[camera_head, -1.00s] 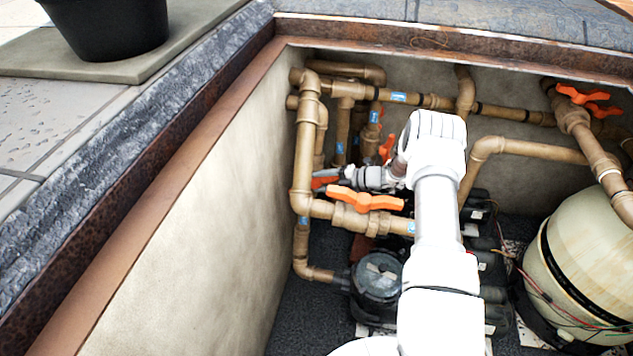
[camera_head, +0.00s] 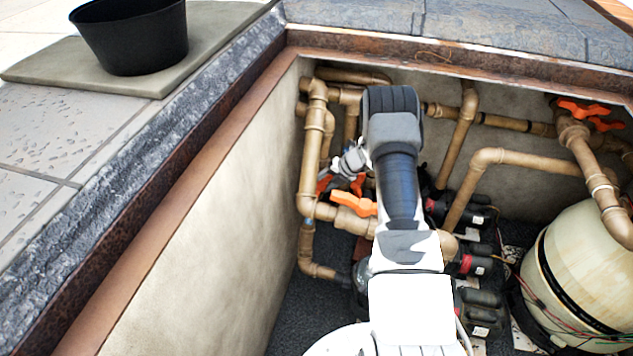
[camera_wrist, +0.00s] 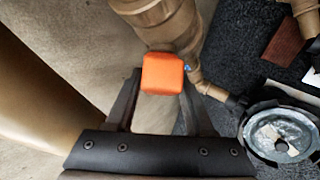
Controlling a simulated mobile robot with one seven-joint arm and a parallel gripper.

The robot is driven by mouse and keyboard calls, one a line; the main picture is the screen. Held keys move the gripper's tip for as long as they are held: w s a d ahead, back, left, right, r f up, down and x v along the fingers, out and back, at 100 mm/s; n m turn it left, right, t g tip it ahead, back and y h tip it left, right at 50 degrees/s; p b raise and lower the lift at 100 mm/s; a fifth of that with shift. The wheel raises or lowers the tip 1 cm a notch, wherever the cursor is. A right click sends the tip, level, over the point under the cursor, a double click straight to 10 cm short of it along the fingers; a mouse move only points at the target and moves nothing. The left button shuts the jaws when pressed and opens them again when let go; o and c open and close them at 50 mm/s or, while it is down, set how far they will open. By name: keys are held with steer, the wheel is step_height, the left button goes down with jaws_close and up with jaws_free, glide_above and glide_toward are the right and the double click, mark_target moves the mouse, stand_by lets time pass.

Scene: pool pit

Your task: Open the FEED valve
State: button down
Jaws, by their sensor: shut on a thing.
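My gripper (camera_head: 338,180) is down among the brown pipes at the pit's back left corner. In the wrist view its two dark fingers (camera_wrist: 160,88) are closed on the end of an orange valve handle (camera_wrist: 162,72). The handle's brown valve body (camera_wrist: 155,20) is just beyond. In the head view, orange parts show close to my gripper (camera_head: 323,184). A nearer orange handle (camera_head: 352,203) sits on a horizontal pipe, partly hidden by my arm. No readable FEED label shows, and I cannot tell from the head view which handle end is held.
A tall vertical pipe (camera_head: 312,150) stands left of my gripper. The beige pit wall (camera_head: 215,215) is farther left. A round pump lid (camera_wrist: 280,135) lies below. Another orange handle (camera_head: 588,110) and a beige tank (camera_head: 580,265) are at the right. A black pot (camera_head: 135,38) stands outside.

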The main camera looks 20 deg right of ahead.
stand_by(0.3)
steer(key=shift+c, duration=1.3)
jaws_free()
steer(key=shift+a, duration=0.1)
